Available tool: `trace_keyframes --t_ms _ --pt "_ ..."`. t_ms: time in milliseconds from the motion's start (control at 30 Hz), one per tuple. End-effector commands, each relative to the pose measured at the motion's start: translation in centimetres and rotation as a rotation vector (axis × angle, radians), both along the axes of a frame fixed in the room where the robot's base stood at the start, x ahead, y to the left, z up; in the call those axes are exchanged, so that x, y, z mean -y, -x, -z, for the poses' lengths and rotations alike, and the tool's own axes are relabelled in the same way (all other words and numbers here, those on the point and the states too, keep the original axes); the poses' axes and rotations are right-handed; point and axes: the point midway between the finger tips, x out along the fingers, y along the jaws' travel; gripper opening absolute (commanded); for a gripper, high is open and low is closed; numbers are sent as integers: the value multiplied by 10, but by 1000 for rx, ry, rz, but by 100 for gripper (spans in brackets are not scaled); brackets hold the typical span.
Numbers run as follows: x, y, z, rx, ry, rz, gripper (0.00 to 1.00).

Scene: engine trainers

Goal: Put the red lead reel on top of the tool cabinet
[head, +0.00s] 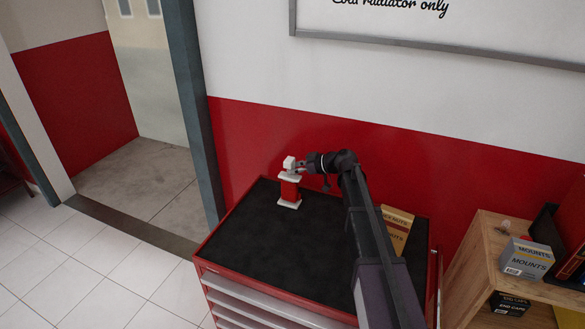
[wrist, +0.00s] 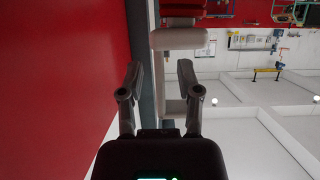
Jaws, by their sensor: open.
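The red lead reel (head: 289,190), a red core between white end flanges, stands upright on the black top of the tool cabinet (head: 250,235), towards its back left. In the wrist view the reel's red core and white flange (wrist: 180,39) show at the top, beyond the fingers. My gripper (head: 292,168) is beside the reel's upper end, coming from the right. In the wrist view its two fingers (wrist: 160,72) are spread apart, with nothing clearly held between them. A white part by the fingertips hides some of the gripper, and I cannot tell whether they touch.
A tan box (head: 397,225) stands on the cabinet behind my arm. A red and white wall (head: 300,125) runs close behind the cabinet. A wooden shelf (head: 490,232) with boxes is at the right. The front left of the cabinet top is clear.

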Motion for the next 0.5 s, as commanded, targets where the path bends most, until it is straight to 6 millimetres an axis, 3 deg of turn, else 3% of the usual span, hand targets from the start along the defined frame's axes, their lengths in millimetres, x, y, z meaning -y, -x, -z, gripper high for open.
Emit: trace_keyframes --t_ms 500 --pt "69 29 -34 -1 1 0 45"
